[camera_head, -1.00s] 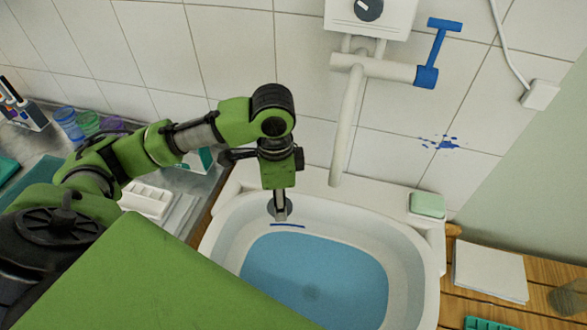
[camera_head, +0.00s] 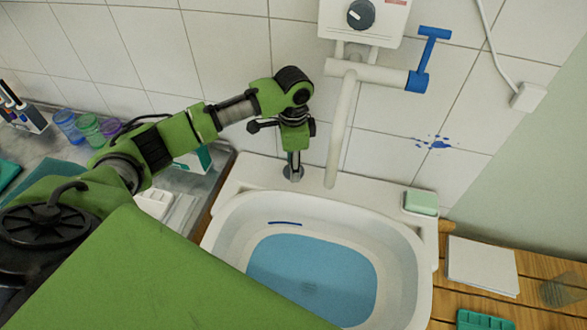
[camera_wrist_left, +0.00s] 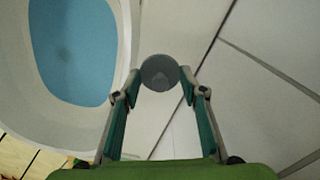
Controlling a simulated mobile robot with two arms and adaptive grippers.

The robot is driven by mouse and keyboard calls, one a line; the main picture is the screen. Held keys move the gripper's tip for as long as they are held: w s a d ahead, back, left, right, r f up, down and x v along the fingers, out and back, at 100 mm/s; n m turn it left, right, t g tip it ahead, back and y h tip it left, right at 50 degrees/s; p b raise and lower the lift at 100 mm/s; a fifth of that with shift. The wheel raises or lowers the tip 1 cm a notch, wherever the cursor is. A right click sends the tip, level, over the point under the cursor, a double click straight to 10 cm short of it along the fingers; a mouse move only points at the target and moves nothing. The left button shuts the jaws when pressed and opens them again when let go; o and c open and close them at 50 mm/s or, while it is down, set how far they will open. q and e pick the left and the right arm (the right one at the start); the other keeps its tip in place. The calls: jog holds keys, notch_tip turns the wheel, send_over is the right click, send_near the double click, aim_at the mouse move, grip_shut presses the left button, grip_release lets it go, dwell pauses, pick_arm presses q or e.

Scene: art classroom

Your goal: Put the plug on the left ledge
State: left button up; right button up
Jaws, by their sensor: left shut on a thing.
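The plug is a round grey disc (camera_wrist_left: 159,72). It is held between the fingertips of my left gripper (camera_wrist_left: 160,82), which is shut on it in the wrist view. In the head view the plug (camera_head: 293,174) shows under my left gripper (camera_head: 294,160), in front of the white left ledge (camera_head: 252,172) at the back of the sink. I cannot tell whether the plug touches the ledge. My right gripper is not in view.
The white sink (camera_head: 410,245) holds blue water (camera_head: 310,275). A pale spout (camera_head: 340,135) hangs right of my gripper. A green soap block (camera_head: 421,202) lies on the right ledge. Cups (camera_head: 88,125) stand at the left.

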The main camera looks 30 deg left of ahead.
pick_arm(q)
jog(key=shift+w+f+p, duration=0.15)
jog(key=shift+f+p, duration=0.05)
jog(key=shift+f, duration=0.65)
jog(key=shift+w+f+p, duration=0.1)
jog(key=shift+f+p, duration=0.1)
jog(key=shift+f, duration=0.65)
jog(key=o, duration=1)
jog(key=shift+f, duration=0.1)
notch_tip(320, 180, up, 12)
jog(key=shift+r+b, duration=0.15)
jog(key=shift+b, duration=0.5)
jog(key=shift+s, duration=0.1)
